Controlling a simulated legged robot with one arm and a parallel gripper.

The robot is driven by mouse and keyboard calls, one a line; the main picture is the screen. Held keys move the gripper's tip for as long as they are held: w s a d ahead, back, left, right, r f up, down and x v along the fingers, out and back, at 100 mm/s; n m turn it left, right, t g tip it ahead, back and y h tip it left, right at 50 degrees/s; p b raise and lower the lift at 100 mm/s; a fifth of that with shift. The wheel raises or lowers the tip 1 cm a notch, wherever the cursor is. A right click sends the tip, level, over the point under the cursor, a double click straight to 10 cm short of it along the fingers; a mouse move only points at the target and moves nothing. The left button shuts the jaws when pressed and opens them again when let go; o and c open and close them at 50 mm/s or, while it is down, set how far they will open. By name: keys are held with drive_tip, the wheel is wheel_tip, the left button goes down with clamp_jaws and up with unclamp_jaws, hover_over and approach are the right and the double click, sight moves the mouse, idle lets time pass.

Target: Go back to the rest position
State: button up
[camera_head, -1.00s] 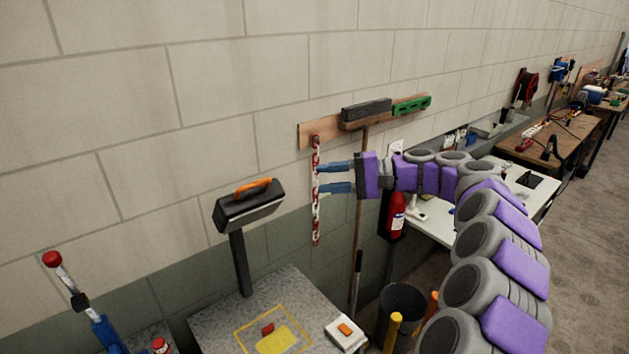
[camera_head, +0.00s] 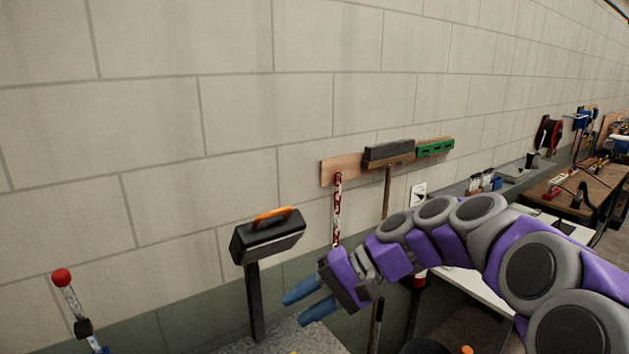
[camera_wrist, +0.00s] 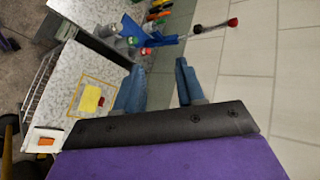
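My gripper (camera_head: 304,304) has two blue fingers and sits low in the middle of the head view, in front of the wall's lower part. The fingers are apart with nothing between them. In the wrist view the open fingers (camera_wrist: 158,82) point toward the wall and a speckled bench, and the gap is empty. My purple and grey arm reaches in from the right. A red and white chain (camera_head: 337,208) hangs from a wooden wall board (camera_head: 340,170), above and right of the gripper, apart from it.
A black box lamp with an orange handle (camera_head: 268,236) stands on a post left of the gripper. A red-knobbed lever (camera_head: 68,297) is at far left. The wrist view shows the speckled table (camera_wrist: 64,76) with a yellow square. A broom (camera_head: 388,154) and white bench (camera_head: 480,288) are at right.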

drive_tip(key=s+d+f+n+h+b, duration=0.1)
drive_tip(key=s+f+h+b, duration=0.15)
drive_tip(key=s+f, duration=0.4)
drive_tip(key=s+d+f+h+b, duration=0.2)
drive_tip(key=s+f+h, duration=0.1)
drive_tip(key=s+f, duration=0.35)
drive_tip(key=s+d+f+h+b, duration=0.5)
drive_tip(key=s+d+f, duration=0.7)
drive_tip(key=s, duration=0.3)
drive_tip(key=shift+s+d+f+h, duration=0.25)
drive_tip(key=shift+f+h, duration=0.2)
drive_tip(key=shift+f, duration=0.05)
